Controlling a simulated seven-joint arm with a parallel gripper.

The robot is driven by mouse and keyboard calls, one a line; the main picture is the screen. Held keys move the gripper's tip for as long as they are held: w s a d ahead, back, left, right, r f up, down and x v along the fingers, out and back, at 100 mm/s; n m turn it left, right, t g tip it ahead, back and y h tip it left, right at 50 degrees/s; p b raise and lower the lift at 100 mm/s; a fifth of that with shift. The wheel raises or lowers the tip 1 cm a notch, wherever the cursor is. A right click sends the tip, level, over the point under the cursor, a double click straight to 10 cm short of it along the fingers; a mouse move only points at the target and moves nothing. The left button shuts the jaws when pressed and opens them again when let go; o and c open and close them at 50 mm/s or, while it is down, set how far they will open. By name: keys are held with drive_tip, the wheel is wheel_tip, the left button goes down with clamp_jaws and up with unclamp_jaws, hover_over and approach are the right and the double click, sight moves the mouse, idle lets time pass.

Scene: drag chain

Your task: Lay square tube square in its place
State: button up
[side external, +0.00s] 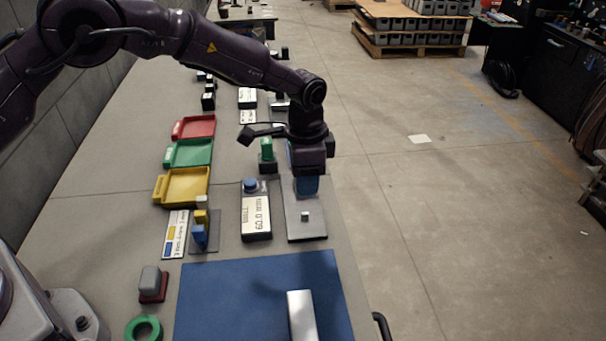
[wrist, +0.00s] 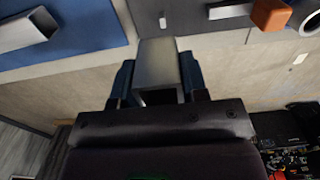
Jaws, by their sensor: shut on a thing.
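My gripper (side external: 307,190) points down over the grey plate (side external: 306,235) right of the table's middle. In the wrist view its blue fingers (wrist: 158,85) are shut on a grey square tube (wrist: 158,62) with an open, hollow end. In the side view the fingers and arm largely hide the held tube. A small pale peg (side external: 305,216) stands on the plate just in front of the fingers; a similar pale peg shows in the wrist view (wrist: 162,20). I cannot tell whether the tube touches the plate.
Another silver tube (side external: 301,315) lies on the blue mat (side external: 230,290). A boxed display with a blue button (side external: 256,215) stands left of the plate. Red, green and yellow trays (side external: 183,187) lie farther left. The table's right edge is close to the plate.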

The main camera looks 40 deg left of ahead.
hover_over(305, 214)
drive_tip(key=shift+f, duration=2.55)
drive_tip(key=shift+f, duration=1.7)
drive_tip(key=o, duration=1.2)
wheel_tip(305, 214, up, 13)
drive_tip(key=shift+f, duration=0.1)
